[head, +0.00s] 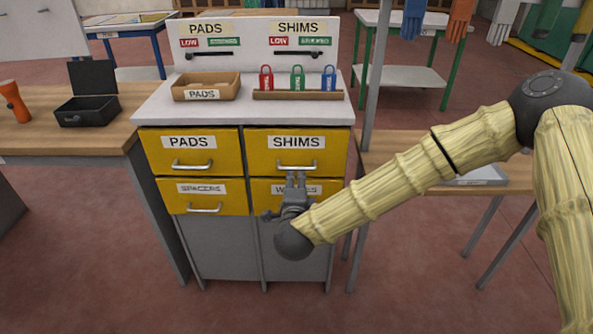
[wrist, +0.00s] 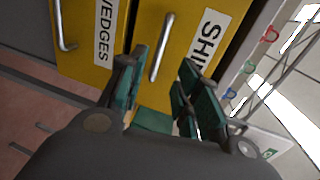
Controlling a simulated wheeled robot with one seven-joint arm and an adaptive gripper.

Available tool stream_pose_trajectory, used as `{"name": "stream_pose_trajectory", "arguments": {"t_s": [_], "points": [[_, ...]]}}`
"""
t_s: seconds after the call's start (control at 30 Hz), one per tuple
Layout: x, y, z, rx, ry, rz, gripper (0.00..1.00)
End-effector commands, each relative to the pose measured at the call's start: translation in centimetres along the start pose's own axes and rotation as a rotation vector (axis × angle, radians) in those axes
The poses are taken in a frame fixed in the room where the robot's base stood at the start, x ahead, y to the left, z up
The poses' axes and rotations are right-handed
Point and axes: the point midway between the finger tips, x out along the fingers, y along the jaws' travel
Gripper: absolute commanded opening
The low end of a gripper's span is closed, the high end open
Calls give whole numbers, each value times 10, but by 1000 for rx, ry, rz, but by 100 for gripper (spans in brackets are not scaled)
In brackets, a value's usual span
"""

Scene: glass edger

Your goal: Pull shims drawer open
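The yellow shims drawer (head: 259,143) is at the upper right of the cabinet, under a SHIMS label, and looks flush with its neighbours. Its silver bar handle (head: 296,167) also shows in the wrist view (wrist: 161,48). My gripper (head: 295,177) is just in front of and below this handle in the head view. In the wrist view my gripper (wrist: 166,72) has its teal-padded fingers apart, with the handle's line running between them. The handle looks a little beyond the fingertips; I cannot tell whether they touch it.
The wedges drawer (head: 257,202) lies directly below, partly covered by my gripper, with its handle (wrist: 62,27) nearby. The pads drawer (head: 150,150) and spacers drawer (head: 165,197) are to the left. A cardboard tray (head: 206,80) stands on top. Floor in front is clear.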

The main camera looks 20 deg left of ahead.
Motion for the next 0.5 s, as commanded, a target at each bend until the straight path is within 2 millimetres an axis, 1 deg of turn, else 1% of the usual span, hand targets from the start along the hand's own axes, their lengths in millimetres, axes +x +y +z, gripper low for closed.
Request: {"name": "stream_pose_trajectory", "arguments": {"t_s": [0.5], "points": [[77,1,-1,-4,1,2,33]]}}
